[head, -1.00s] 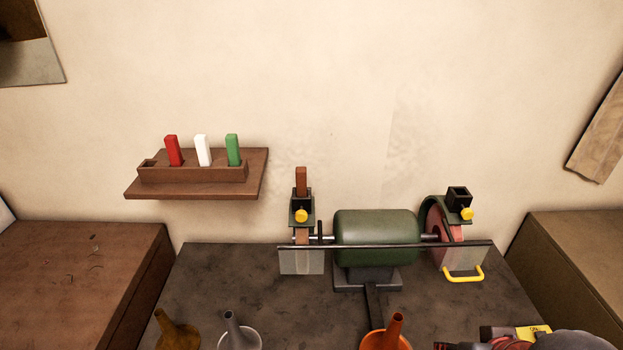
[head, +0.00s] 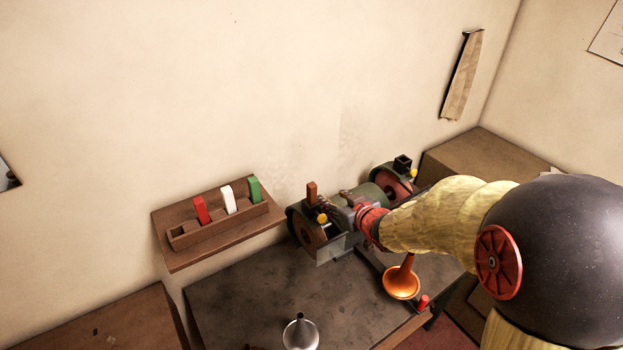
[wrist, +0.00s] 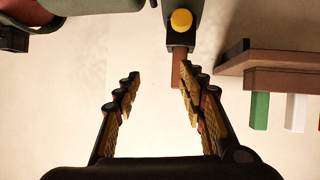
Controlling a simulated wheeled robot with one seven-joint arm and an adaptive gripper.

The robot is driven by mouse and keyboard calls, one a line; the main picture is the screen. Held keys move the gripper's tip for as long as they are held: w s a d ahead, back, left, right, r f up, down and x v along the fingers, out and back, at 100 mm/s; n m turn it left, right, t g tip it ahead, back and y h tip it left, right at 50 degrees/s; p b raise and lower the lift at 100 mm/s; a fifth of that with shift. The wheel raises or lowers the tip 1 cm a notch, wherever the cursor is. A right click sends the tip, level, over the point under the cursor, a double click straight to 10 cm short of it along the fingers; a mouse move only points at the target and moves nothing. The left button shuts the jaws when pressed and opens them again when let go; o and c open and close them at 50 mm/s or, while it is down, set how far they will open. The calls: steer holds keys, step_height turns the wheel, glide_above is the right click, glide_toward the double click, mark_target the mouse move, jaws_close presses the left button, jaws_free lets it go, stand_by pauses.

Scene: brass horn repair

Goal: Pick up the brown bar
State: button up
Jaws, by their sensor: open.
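The brown bar (head: 311,193) stands upright in the black holder at the left end of the bench grinder (head: 372,192). In the wrist view, which looks upside down, the bar (wrist: 177,66) hangs from the holder with the yellow knob (wrist: 181,20). My gripper (wrist: 160,88) is open and empty, with a finger on each side of the picture. The bar's free end lies close to the right fingertip, off-centre between the fingers; I cannot tell if they touch. In the head view my gripper (head: 332,206) is beside the holder, partly hidden by my arm.
A wall shelf (head: 180,258) left of the grinder holds a red bar (head: 201,210), a white bar (head: 229,199) and a green bar (head: 254,190). An orange funnel-shaped piece (head: 401,283) and a grey one (head: 300,332) stand on the bench (head: 240,300).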

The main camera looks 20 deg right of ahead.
mark_target(314, 193)
steer(key=a+y+p, duration=0.1)
steer(key=w+a+y+p, duration=0.1)
steer(key=shift+w+a+n, duration=0.15)
steer(key=shift+a+n, duration=0.15)
steer(key=shift+a, duration=0.05)
steer(key=shift+x, duration=0.9)
steer(key=shift+r+p+x, duration=0.2)
steer(key=shift+p+x, duration=0.65)
steer(key=shift+x, duration=1.95)
steer(key=shift+w, duration=0.1)
steer(key=shift+c, duration=0.9)
steer(key=shift+t, duration=0.3)
jaws_close()
